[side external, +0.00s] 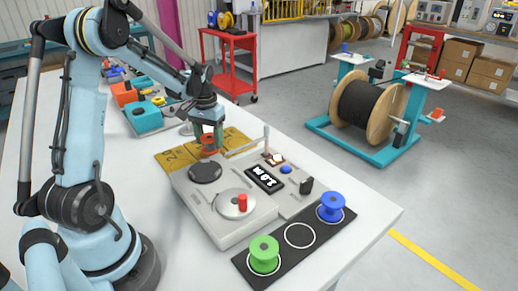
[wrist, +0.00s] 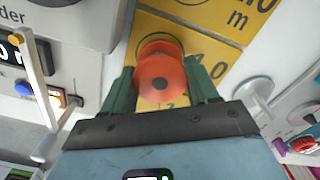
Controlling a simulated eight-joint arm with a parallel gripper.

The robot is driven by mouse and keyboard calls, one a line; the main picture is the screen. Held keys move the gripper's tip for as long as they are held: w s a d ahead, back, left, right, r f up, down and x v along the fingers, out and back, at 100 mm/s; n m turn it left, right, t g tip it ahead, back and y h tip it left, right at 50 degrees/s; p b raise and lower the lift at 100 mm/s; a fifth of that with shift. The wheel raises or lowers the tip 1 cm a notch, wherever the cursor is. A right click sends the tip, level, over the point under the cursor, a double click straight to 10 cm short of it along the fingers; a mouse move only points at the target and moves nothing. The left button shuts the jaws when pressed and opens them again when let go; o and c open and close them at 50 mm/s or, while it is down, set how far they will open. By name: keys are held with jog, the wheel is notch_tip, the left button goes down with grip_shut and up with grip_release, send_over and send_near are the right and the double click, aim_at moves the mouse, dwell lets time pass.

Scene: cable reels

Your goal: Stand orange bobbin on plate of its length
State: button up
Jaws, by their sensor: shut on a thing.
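The orange bobbin (side external: 209,143) is between the green fingers of my gripper (side external: 208,147), over the yellow plates behind the grey machine. In the wrist view the orange bobbin (wrist: 165,80) shows end-on, with a green finger of my gripper (wrist: 162,85) on each side. My gripper is shut on it. One yellow plate (wrist: 200,20) shows "0 m" in part. Another yellow plate (wrist: 222,70) shows "4.0" and lies partly under the bobbin. In the side view a yellow plate (side external: 172,161) reads "2.0". I cannot tell whether the bobbin touches a plate.
The grey machine (side external: 222,232) has a dark disc, a red knob (side external: 243,203), an upright lever (side external: 266,140) and a display (side external: 264,178). A black strip (side external: 282,253) holds a green bobbin (side external: 264,254), a blue bobbin (side external: 331,207) and an empty ring between them. Trays stand behind on the table.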

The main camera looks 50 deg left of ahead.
jog(key=shift+f, duration=0.3)
jog(key=shift+f, duration=0.15)
jog(key=o, duration=1.2)
jog(key=shift+f, duration=0.1)
jog(key=shift+c, duration=0.2)
notch_tip(320, 180, up, 8)
jog(key=shift+r, duration=0.1)
